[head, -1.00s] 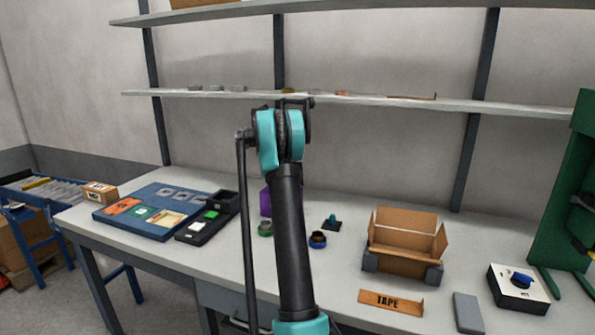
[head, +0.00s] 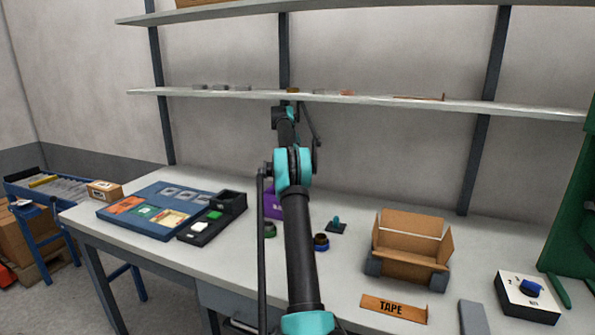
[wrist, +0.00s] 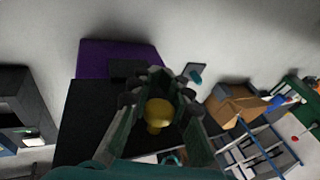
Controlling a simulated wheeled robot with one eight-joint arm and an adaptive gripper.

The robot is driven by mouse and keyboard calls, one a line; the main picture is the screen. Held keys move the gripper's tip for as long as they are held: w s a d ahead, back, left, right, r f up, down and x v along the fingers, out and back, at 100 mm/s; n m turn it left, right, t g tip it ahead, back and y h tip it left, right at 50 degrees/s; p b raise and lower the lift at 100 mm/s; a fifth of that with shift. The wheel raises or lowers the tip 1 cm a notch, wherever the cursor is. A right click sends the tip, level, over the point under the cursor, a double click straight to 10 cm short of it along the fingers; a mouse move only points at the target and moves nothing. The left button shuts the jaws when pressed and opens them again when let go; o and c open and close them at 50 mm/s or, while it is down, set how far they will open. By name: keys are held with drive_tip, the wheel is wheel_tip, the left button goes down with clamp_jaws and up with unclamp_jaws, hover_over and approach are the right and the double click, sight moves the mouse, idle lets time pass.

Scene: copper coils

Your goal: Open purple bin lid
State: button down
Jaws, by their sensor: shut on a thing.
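The purple bin (head: 272,205) stands on the bench behind my arm, which hides much of it in the head view. In the wrist view the bin (wrist: 92,58) is at upper left, below and beyond my gripper (wrist: 160,100). The fingers are shut on a round yellow knob (wrist: 158,114). A broad black panel (wrist: 85,125) lies behind and left of the knob and overlaps the bin in view. It looks like the lid, but I cannot see clearly how it joins the knob. In the head view my gripper is raised near the lower shelf, its fingers unclear.
The lower shelf (head: 380,97) crosses behind my arm and carries small items. A blue tray (head: 150,226) and a black holder (head: 225,203) are at left. An open cardboard box (head: 410,250) stands at right, with the TAPE strip (head: 394,307) in front.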

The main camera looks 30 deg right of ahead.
drive_tip(key=shift+f, duration=0.1)
idle(0.3)
drive_tip(key=c, duration=1.5)
unclamp_jaws()
